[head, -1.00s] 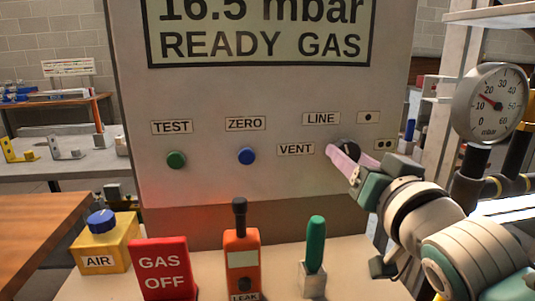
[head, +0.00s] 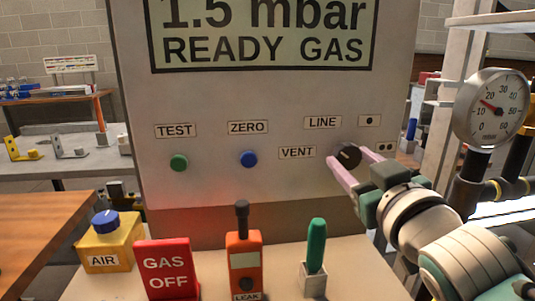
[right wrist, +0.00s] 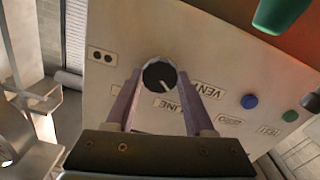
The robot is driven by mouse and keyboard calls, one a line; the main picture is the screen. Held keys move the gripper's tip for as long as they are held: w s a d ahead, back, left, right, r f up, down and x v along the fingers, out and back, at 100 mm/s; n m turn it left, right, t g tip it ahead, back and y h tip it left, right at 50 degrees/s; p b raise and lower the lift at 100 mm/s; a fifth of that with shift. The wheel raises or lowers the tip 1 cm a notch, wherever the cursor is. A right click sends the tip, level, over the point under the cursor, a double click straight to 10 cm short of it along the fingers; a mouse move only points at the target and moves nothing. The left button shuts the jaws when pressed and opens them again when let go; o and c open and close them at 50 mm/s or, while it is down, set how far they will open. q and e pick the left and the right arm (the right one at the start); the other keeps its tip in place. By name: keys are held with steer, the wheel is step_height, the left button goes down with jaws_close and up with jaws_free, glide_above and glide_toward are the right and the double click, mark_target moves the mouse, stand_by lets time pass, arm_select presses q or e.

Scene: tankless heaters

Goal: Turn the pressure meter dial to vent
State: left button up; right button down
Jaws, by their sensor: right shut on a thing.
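The pressure meter (head: 230,120) is a big grey panel whose screen (head: 262,35) reads 1.5 mbar READY GAS. Its black dial (head: 347,156) sits at the panel's right side, right of the VENT label (head: 297,152) and below the LINE label (head: 322,122). My right gripper (head: 347,159) is shut on the dial, one pink finger on each side. The right wrist view also shows the dial (right wrist: 159,75) between the fingers. Its white pointer mark slants toward the side with the LINE and VENT labels; exactly which one is hard to tell. My left gripper is out of view.
Green TEST (head: 179,162) and blue ZERO (head: 249,158) buttons are on the panel. Below stand an AIR box (head: 110,245), a red GAS OFF sign (head: 167,268), an orange LEAK device (head: 244,265) and a green-handled tool (head: 316,245). A round gauge (head: 492,107) is at right.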

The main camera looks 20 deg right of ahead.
steer(key=shift+n, duration=1.3)
steer(key=shift+c, duration=1.3)
jaws_free()
steer(key=shift+s, duration=0.1)
steer(key=v, duration=0.9)
steer(key=shift+s, duration=0.4)
